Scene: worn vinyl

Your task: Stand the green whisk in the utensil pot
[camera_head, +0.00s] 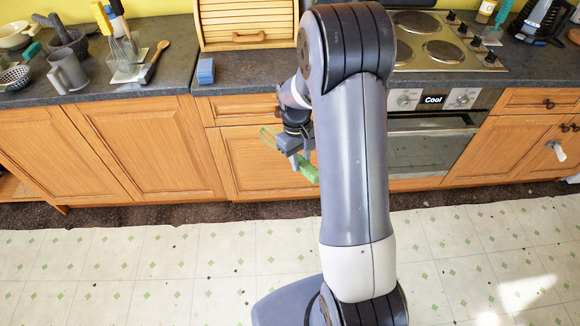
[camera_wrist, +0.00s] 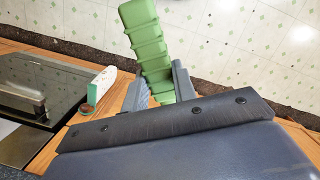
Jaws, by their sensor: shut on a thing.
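The green whisk (camera_head: 307,172) hangs in front of the lower cabinets in the head view, tilted, with its handle to the lower right and its faint wire end to the upper left. My gripper (camera_head: 296,155) is shut on it, below counter height. In the wrist view the ribbed green handle (camera_wrist: 147,40) rises from between the two fingers of my gripper (camera_wrist: 160,90); the wires are hidden there. A clear pot (camera_head: 124,62) stands on the counter at the upper left, apparently the utensil pot, with yellow-handled and blue-handled utensils in it. It is well away from my gripper.
A wooden spoon (camera_head: 156,58) lies right of the pot and a grey mug (camera_head: 68,72) stands left of it. A blue block (camera_head: 205,70) and a wooden bread box (camera_head: 247,24) are farther right. The counter edge lies above my gripper. The floor in front is clear.

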